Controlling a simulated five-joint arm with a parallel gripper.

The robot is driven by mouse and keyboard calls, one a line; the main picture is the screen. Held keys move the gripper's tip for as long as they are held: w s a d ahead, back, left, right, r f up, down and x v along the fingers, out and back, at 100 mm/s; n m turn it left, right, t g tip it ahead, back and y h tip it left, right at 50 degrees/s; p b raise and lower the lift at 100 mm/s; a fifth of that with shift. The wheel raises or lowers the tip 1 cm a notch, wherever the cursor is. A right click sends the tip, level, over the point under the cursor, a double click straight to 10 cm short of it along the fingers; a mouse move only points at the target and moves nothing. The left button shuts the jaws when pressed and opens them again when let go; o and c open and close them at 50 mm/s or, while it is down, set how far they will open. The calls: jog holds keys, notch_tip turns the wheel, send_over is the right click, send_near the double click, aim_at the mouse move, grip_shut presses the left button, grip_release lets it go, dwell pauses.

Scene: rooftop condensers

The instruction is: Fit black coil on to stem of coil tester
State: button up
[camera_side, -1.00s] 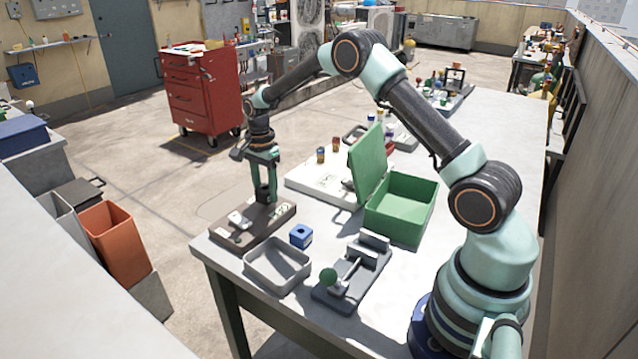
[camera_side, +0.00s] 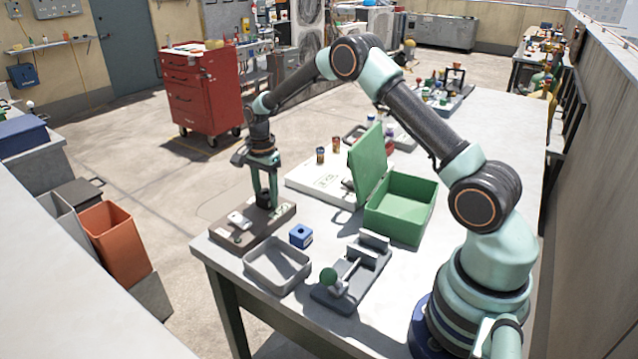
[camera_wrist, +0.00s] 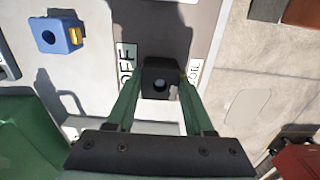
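The black coil (camera_side: 263,200) is upright between the fingers of my gripper (camera_side: 265,195), low over the coil tester (camera_side: 284,213) at the table's far left corner. In the wrist view the fingers (camera_wrist: 161,85) lie against both sides of the black coil (camera_wrist: 160,70). The lower stem is hidden by the coil.
A blue block (camera_side: 301,236) stands beside the tester, near a grey tray (camera_side: 278,279). A grey fixture with a green knob (camera_side: 328,277) and an open green box (camera_side: 400,211) are to the right. The table edge lies close beyond the tester.

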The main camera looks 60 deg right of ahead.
jog(key=o, duration=0.4)
jog(key=shift+o, duration=0.2)
notch_tip(320, 180, up, 12)
dwell(0.4)
